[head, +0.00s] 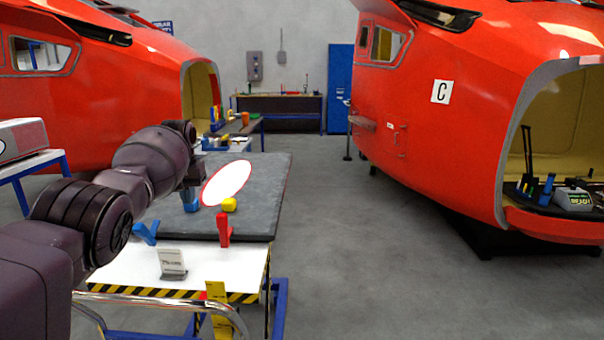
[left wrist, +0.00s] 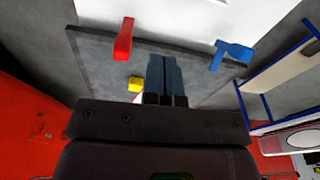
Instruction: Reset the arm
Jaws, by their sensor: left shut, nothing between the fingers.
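My left arm reaches in from the left in the head view. Its gripper (head: 190,204) has blue fingers and points down over the grey mat (head: 265,180) on the table. In the left wrist view the two blue fingers (left wrist: 165,70) are together with nothing between them. My right gripper is in neither view.
A yellow block (head: 229,204) and a white oval with a red rim (head: 227,183) are close to the gripper. A red clamp (head: 223,231), a blue clamp (head: 144,233) and a small sign (head: 172,263) are at the table's near side. Open floor lies right of the table.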

